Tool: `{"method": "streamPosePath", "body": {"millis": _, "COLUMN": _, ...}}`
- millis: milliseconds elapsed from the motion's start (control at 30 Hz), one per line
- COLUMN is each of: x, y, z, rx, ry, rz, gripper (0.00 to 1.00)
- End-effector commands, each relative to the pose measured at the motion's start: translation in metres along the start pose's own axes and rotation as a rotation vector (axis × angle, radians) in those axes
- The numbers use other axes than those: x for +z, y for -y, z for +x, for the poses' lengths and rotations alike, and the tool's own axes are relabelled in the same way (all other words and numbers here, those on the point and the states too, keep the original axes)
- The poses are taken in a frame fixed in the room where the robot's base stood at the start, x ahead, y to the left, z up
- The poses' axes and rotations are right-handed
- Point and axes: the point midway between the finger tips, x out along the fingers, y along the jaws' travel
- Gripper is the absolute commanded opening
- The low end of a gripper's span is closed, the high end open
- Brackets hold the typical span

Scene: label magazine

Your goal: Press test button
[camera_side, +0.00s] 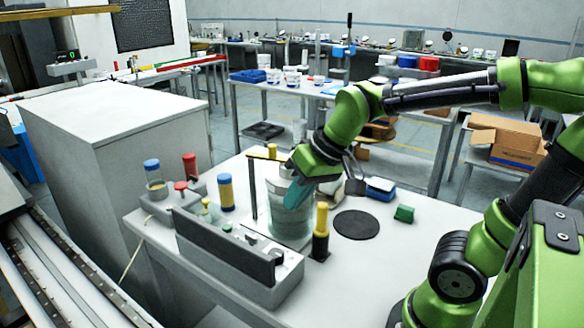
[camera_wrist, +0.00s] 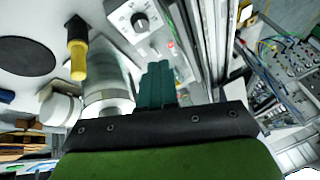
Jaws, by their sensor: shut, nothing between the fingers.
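A long grey control box (camera_side: 235,262) with a dark front panel stands at the near edge of the white table. Small green buttons (camera_side: 228,228) and a dark knob (camera_side: 280,257) show on its top. In the wrist view, the box's knob (camera_wrist: 140,22) and a small red spot (camera_wrist: 171,43) lie beyond my fingers; I cannot tell which control is the test button. My gripper (camera_side: 291,204) has teal fingers, shut and empty, above and behind the box, in front of the glass cylinder. In the wrist view my gripper (camera_wrist: 157,66) points toward the box and hides part of it.
The glass cylinder (camera_side: 288,226) stands close behind the box. A black-and-yellow post (camera_side: 321,240) is right of it, near a black disc (camera_side: 357,224). The table's right front is clear.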

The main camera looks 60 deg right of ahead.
Motion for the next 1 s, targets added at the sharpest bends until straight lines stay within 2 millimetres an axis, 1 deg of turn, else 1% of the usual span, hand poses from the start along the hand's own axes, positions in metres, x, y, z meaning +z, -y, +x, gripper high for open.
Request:
{"method": "streamPosePath", "body": {"millis": 33, "x": -0.013, "y": 0.003, "z": 0.008, "rx": 0.017, "ry": 0.025, "rz": -0.016, "gripper": 0.0}}
{"method": "streamPosePath", "body": {"millis": 167, "x": -0.045, "y": 0.01, "z": 0.028, "rx": 0.056, "ry": 0.074, "rz": -0.069, "gripper": 0.0}}
{"method": "streamPosePath", "body": {"millis": 300, "x": -0.079, "y": 0.016, "z": 0.054, "rx": 0.097, "ry": 0.122, "rz": -0.137, "gripper": 0.0}}
{"method": "streamPosePath", "body": {"millis": 500, "x": -0.122, "y": 0.022, "z": 0.088, "rx": 0.148, "ry": 0.163, "rz": -0.235, "gripper": 0.0}}
{"method": "streamPosePath", "body": {"millis": 600, "x": -0.14, "y": 0.025, "z": 0.095, "rx": 0.165, "ry": 0.164, "rz": -0.276, "gripper": 0.0}}
{"method": "streamPosePath", "body": {"millis": 700, "x": -0.152, "y": 0.027, "z": 0.091, "rx": 0.173, "ry": 0.149, "rz": -0.307, "gripper": 0.0}}
{"method": "streamPosePath", "body": {"millis": 767, "x": -0.157, "y": 0.029, "z": 0.087, "rx": 0.175, "ry": 0.141, "rz": -0.319, "gripper": 0.0}}
{"method": "streamPosePath", "body": {"millis": 1000, "x": -0.155, "y": 0.028, "z": 0.087, "rx": 0.177, "ry": 0.149, "rz": -0.335, "gripper": 0.0}}
